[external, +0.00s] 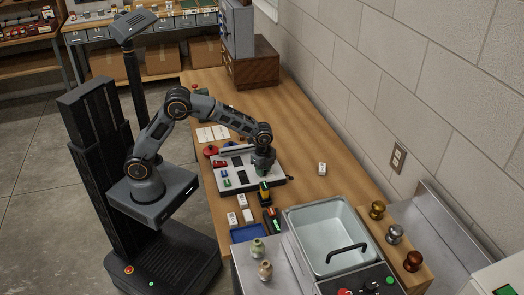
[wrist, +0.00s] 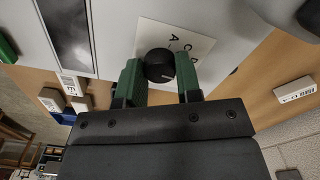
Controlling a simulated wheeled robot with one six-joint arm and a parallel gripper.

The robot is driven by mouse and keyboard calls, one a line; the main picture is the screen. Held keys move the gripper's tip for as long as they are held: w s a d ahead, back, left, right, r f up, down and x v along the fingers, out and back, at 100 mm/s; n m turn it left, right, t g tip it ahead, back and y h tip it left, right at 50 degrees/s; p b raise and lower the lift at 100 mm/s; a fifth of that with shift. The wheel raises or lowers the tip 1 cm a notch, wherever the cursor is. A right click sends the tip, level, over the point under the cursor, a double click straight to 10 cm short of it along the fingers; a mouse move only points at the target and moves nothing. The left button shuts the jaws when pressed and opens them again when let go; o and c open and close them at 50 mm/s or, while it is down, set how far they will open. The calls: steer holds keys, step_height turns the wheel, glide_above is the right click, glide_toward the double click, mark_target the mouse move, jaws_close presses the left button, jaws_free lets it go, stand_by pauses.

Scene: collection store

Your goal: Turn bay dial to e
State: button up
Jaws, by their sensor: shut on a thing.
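The bay dial is a round black knob (wrist: 158,63) on a white square plate with printed letters (wrist: 190,42); an A and a C can be made out. A short pale mark shows near the knob's lower right side. My gripper (wrist: 160,74) has a green finger on each side of the knob and is shut on it. In the external view my gripper (external: 263,162) points down at the right part of the pale panel (external: 233,183) and hides the dial. Other letters on the plate are hidden or unreadable.
The panel also carries small coloured blocks and a dark screen (wrist: 66,30). White labelled boxes (external: 232,218) and a blue tray (external: 248,233) lie in front of the panel. A white box (external: 322,168) stands to the right.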

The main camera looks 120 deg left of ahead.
steer(key=shift+m, duration=1.1)
steer(key=o, duration=0.9)
steer(key=shift+r, duration=0.1)
step_height(320, 180, up, 14)
steer(key=shift+f+p, duration=0.2)
steer(key=shift+p, duration=0.5)
